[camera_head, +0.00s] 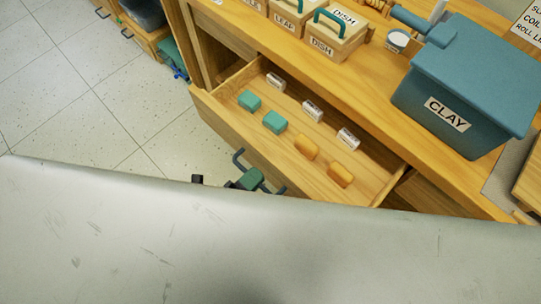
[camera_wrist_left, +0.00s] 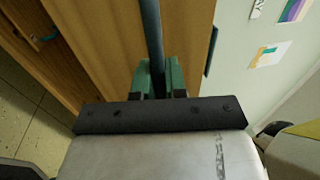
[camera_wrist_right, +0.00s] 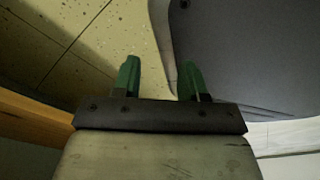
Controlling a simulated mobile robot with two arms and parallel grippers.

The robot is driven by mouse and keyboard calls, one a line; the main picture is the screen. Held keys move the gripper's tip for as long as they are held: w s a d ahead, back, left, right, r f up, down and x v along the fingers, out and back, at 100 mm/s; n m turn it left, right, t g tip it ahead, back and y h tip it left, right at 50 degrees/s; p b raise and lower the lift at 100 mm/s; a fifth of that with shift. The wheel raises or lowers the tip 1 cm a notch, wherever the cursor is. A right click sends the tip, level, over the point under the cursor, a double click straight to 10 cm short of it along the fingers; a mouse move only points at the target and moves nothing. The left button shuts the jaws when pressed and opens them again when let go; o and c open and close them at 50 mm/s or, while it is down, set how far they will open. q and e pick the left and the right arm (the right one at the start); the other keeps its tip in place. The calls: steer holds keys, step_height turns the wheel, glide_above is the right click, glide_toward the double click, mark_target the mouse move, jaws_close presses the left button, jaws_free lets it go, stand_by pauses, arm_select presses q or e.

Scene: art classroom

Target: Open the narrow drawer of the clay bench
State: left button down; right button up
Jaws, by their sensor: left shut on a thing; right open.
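The drawer (camera_head: 262,147) of the clay bench (camera_head: 352,78) stands open in the head view, and its inside shows. Its dark bar handle (camera_head: 237,158) is on the front panel, partly hidden by my left gripper (camera_head: 250,179). In the left wrist view the green fingers of my left gripper (camera_wrist_left: 160,78) are shut on the dark handle bar (camera_wrist_left: 151,35). My right gripper (camera_wrist_right: 160,80) shows only in its own wrist view, with its fingers apart and nothing between them.
Teal blocks (camera_head: 274,122), orange blocks (camera_head: 306,147) and several white labelled pieces (camera_head: 312,111) lie in the drawer. A blue CLAY bin (camera_head: 463,88) and wooden boxes (camera_head: 337,43) stand on the bench. Tiled floor (camera_head: 90,90) lies open at left.

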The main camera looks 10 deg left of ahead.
arm_select(q)
steer(key=r+p+v, duration=0.1)
steer(key=v, duration=0.7)
steer(key=shift+s+a+r, duration=0.2)
steer(key=shift+s+a, duration=0.05)
steer(key=shift+s, duration=0.05)
arm_select(e)
steer(key=shift+s+d+r, duration=0.1)
steer(key=shift+s+d, duration=0.1)
steer(key=shift+s, duration=0.5)
steer(key=shift+s+d+r, duration=0.1)
steer(key=shift+s+d, duration=0.05)
steer(key=shift+s, duration=0.55)
arm_select(q)
steer(key=c, duration=1.2)
jaws_free()
steer(key=v, duration=1)
steer(key=shift+s+a+b, duration=0.25)
steer(key=shift+s+b, duration=0.05)
steer(key=shift+b, duration=0.1)
arm_select(e)
steer(key=shift+w+a+f, duration=0.15)
steer(key=shift+w+f, duration=0.2)
steer(key=shift+w, duration=0.2)
